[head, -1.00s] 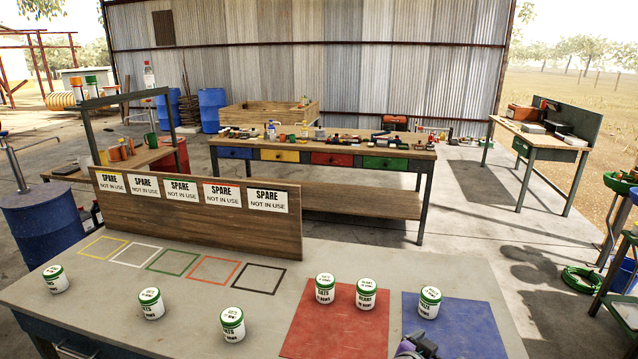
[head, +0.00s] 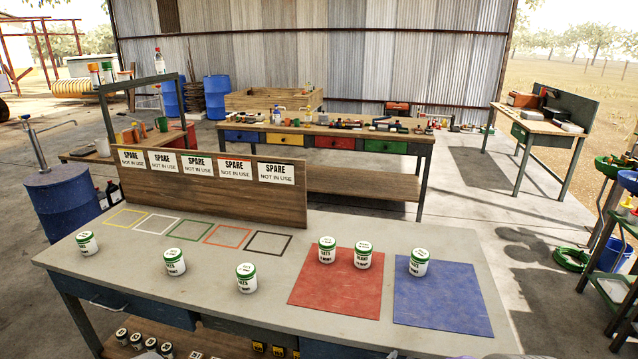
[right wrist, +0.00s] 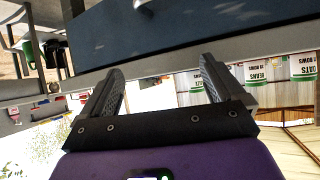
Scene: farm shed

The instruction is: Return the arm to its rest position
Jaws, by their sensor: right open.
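My right gripper (right wrist: 168,88) is open and empty in the right wrist view, its two fingers apart below a dark blue surface. My left gripper is not in view. In the head view three white cans with green tops stand on the bench: a left one (head: 86,242), a middle one (head: 174,262) and a right one (head: 246,278). Two more cans (head: 327,250) (head: 363,254) stand at the back of the red mat (head: 333,288). Another can (head: 419,262) stands on the blue mat (head: 445,300).
The grey bench (head: 250,318) carries coloured outline squares (head: 187,230) before a wooden board (head: 240,206) with "SPARE NOT IN USE" signs. Several cans stand on the shelf below (head: 137,341). White cans (right wrist: 302,68) also show at right in the right wrist view. A cluttered workbench (head: 330,131) stands behind.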

